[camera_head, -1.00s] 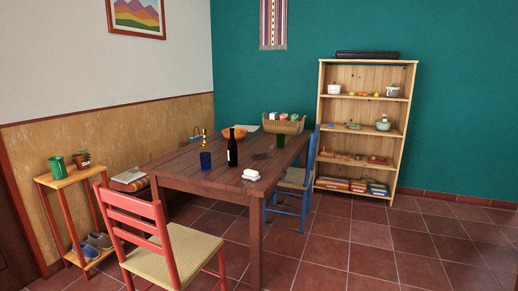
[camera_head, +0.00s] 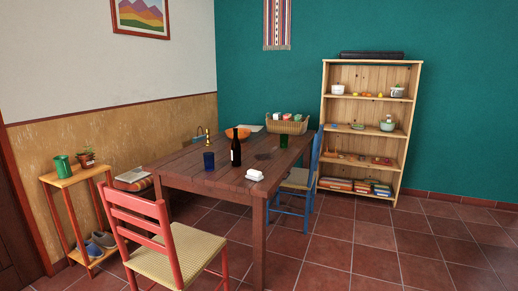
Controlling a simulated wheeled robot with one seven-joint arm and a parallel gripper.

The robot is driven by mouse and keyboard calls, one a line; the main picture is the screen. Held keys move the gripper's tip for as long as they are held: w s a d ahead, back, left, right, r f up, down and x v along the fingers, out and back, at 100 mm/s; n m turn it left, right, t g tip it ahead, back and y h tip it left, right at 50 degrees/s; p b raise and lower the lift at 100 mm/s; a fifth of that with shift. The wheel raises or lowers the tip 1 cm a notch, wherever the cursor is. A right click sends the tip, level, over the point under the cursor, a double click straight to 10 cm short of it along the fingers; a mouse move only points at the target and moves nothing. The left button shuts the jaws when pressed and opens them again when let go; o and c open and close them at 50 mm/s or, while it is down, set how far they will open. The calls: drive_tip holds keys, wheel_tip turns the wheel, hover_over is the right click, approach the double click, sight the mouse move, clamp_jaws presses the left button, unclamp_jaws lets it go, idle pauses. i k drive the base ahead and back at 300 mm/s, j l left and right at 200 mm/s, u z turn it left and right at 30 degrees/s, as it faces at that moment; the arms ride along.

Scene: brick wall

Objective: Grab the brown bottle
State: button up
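A dark, nearly black-brown bottle (camera_head: 236,150) with a pale label stands upright on the wooden table (camera_head: 190,175). A blue cup (camera_head: 208,161) stands to its left, and a white object (camera_head: 254,175) lies to its right, nearer the table's front corner. An orange bowl (camera_head: 238,134) is behind the bottle. My gripper is not in view.
A red chair (camera_head: 150,225) stands at the table's near side and a blue chair (camera_head: 300,180) at its right. A shelf (camera_head: 327,100) stands against the teal wall. A small stand (camera_head: 65,182) is at left. The tiled floor (camera_head: 380,255) at right is clear.

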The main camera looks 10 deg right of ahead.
sight(235, 147)
drive_tip(key=i+u, duration=0.1)
drive_tip(key=i, duration=0.45)
drive_tip(key=i+u, duration=0.1)
drive_tip(key=i, duration=0.45)
drive_tip(key=i+l+u, duration=0.15)
drive_tip(key=i, duration=0.4)
drive_tip(key=i+l+u, duration=0.1)
drive_tip(key=i, duration=0.45)
drive_tip(key=i+l+u, duration=0.1)
drive_tip(key=i, duration=0.4)
drive_tip(key=i+l+u, duration=0.1)
drive_tip(key=i+l, duration=0.25)
drive_tip(key=i, duration=0.2)
